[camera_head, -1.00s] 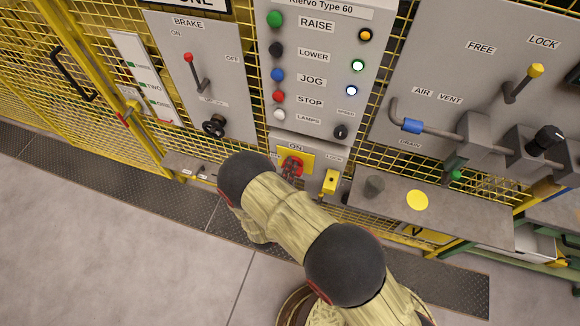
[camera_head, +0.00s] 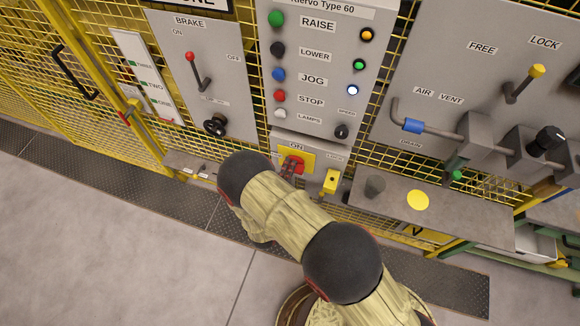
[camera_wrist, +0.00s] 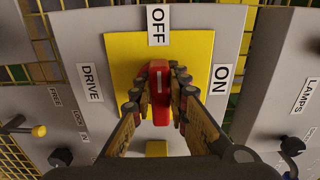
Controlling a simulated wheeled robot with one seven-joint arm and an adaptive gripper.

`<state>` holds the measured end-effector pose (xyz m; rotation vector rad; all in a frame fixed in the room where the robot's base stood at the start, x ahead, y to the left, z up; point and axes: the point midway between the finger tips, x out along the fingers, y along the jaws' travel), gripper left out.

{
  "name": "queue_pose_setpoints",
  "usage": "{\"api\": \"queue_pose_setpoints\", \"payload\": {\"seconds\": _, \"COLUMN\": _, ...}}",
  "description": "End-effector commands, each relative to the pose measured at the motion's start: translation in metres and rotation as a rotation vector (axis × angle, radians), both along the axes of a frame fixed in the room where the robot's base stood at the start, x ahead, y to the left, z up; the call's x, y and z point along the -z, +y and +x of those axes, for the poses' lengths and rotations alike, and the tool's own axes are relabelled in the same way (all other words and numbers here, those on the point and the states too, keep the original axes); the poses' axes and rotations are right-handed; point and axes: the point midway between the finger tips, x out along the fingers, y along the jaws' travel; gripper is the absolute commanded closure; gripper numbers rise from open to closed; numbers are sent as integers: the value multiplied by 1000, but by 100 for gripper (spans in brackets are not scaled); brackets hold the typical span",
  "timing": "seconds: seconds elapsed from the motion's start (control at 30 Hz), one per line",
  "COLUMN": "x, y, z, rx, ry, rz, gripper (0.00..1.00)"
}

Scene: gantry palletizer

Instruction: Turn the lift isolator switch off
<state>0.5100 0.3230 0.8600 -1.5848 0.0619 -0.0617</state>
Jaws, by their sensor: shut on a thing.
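The isolator switch has a red handle (camera_wrist: 160,108) on a yellow square plate (camera_wrist: 120,60). In the wrist view the handle stands upright in the picture, and its white mark is at the end toward the OFF label (camera_wrist: 158,25). The ON label (camera_wrist: 220,79) is to the right. My gripper (camera_wrist: 160,92) is shut on the handle, one finger on each side. In the head view the yellow plate (camera_head: 308,158) shows below the button panel, with the red handle (camera_head: 292,165) partly hidden by my gripper and arm.
The button panel (camera_head: 318,100) is above the switch. A brake lever (camera_head: 196,72) is to the left, and a yellow block (camera_head: 331,181) is close on the right. A grey shelf (camera_head: 460,218) with a yellow disc (camera_head: 418,200) juts out at right. The floor in front is clear.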

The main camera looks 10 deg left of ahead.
Motion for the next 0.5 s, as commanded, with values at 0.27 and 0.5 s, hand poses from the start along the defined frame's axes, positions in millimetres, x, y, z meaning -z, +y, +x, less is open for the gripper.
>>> {"api": "queue_pose_setpoints", "payload": {"seconds": 0.27, "x": 1, "y": 1, "z": 0, "rx": -3, "ry": 2, "rz": -1, "gripper": 100}}
{"api": "queue_pose_setpoints", "payload": {"seconds": 0.5, "x": 1, "y": 1, "z": 0, "rx": -2, "ry": 1, "rz": -1, "gripper": 71}}
